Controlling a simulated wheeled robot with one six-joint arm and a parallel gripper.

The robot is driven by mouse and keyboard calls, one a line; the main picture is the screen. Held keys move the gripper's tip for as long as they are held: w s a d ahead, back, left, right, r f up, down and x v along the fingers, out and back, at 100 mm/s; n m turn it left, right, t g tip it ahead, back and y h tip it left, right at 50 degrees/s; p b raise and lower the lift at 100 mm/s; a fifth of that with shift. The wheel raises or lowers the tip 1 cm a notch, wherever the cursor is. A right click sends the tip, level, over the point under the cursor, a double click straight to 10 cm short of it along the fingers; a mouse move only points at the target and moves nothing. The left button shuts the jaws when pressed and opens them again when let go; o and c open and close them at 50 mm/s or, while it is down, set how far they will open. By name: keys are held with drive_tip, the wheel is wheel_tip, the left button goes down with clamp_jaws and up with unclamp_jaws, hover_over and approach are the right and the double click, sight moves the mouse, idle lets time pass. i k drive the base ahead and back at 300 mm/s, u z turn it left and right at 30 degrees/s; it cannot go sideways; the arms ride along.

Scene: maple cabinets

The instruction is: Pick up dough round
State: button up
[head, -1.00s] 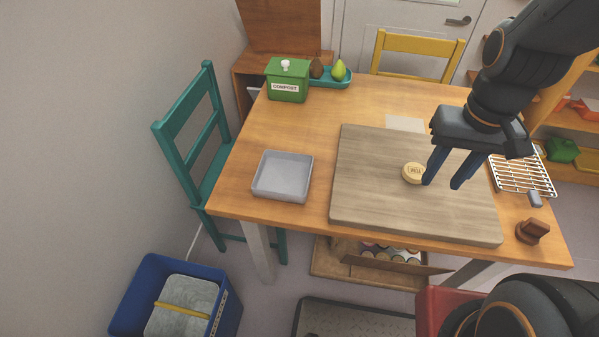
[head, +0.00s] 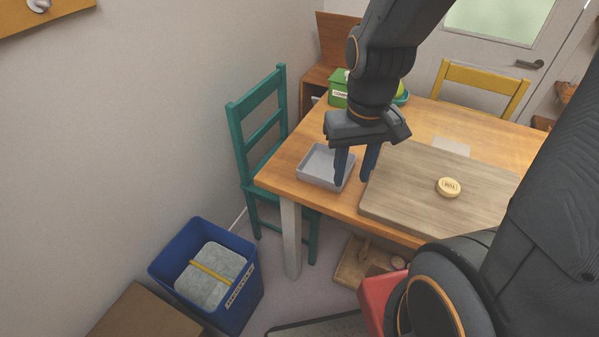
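The dough round (head: 448,187) is a small pale disc with dark marking on top. It lies on the wooden board (head: 410,212), right of the board's middle in the head view. My gripper (head: 354,183) points down with its two blue fingers apart and nothing seen between them. It is to the left of the dough round, near the board's left edge and in front of the grey tray's right side. Its exact height above the table is hard to tell.
The shallow grey tray (head: 312,175) sits on the table's left part. A green compost box (head: 338,88) is partly hidden behind my arm. A teal chair (head: 260,125) stands left of the table, a yellow chair (head: 483,78) behind it. A blue bin (head: 245,300) is on the floor.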

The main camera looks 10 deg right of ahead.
sight(448, 187)
drive_tip(key=z, duration=1.25)
drive_tip(key=i, duration=0.05)
